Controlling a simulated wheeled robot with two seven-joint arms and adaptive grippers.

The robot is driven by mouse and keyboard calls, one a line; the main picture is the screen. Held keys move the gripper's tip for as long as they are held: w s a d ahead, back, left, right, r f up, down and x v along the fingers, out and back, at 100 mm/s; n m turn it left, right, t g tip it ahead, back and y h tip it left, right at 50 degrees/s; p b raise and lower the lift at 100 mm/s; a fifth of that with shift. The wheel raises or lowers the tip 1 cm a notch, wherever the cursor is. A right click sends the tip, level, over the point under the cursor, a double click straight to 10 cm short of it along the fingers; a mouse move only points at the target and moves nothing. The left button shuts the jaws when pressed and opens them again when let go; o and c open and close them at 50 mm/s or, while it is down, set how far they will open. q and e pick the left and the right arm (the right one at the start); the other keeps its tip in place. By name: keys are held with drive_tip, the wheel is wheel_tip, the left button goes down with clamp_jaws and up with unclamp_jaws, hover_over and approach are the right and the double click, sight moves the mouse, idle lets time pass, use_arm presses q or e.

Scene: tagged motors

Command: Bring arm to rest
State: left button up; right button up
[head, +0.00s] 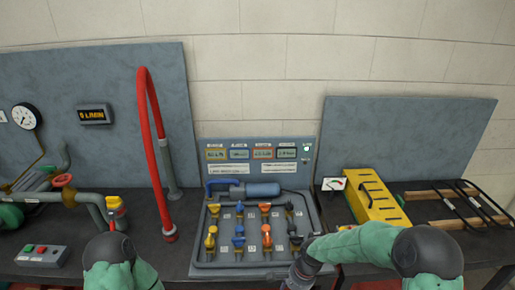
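My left arm (118,272) shows at the bottom left as a green link with a black joint, and its gripper is not visible. My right arm (360,246) reaches in from the lower right. Its green forearm runs left, then bends down through a dark wrist section (298,274) in front of the panel's lower right corner to the bottom edge. The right gripper's fingers are not visible. No held object shows on either arm.
A red hose (159,130), pipes and a button box (42,256) are left. A yellow block (376,198) and a rack of black handles (466,203) are right.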

drive_tip(key=s+a+f+n+y, duration=0.1)
drive_tip(key=s+f+n, duration=0.7)
drive_tip(key=s+f, duration=0.7)
drive_tip(key=s, duration=0.4)
drive_tip(key=shift+f+t, duration=0.15)
drive_tip(key=shift+t, duration=0.25)
drive_tip(key=shift+w, duration=0.1)
idle(0.4)
